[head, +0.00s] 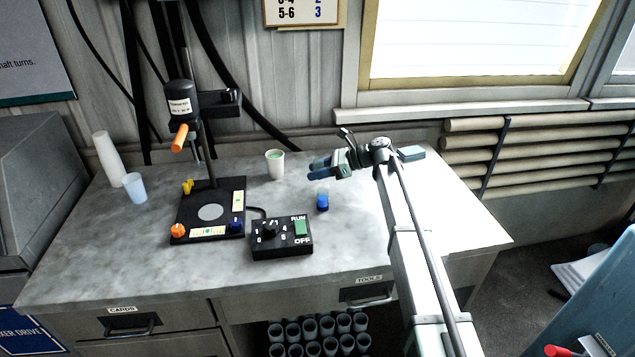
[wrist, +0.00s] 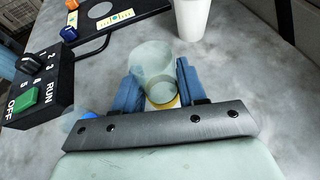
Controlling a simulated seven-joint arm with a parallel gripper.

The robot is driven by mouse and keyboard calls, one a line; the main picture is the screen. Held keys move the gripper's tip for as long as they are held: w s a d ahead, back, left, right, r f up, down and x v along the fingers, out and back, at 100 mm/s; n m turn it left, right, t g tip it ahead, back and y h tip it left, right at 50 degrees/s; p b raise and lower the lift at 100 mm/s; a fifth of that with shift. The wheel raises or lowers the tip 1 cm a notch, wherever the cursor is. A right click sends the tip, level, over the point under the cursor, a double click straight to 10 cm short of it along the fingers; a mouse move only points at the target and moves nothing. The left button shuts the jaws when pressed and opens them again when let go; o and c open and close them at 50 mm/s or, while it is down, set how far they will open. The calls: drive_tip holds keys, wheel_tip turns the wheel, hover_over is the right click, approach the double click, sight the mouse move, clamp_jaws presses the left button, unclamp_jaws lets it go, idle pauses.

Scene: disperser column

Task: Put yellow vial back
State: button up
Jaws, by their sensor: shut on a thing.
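The yellow vial (wrist: 150,72), a clear cylinder with a yellow band at its near end, sits between the two blue fingers of my gripper (wrist: 155,88) in the wrist view. My gripper (head: 316,169) is shut on it. In the head view the gripper is above the right part of the worktop, and I cannot make out the vial there.
The disperser stand (head: 210,208) is to the left. A black control box (head: 282,245) with a RUN/OFF switch stands in front. A white cup (head: 275,166) stands behind; a translucent cup (head: 135,187) and white cup stack (head: 108,158) are far left. A small blue box (head: 411,153) is at the back right.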

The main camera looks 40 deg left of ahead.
drive_tip(key=shift+f, duration=2.05)
drive_tip(key=o, duration=1)
drive_tip(key=shift+f, duration=0.1)
drive_tip(key=shift+o, duration=0.2)
drive_tip(key=v, duration=1.2)
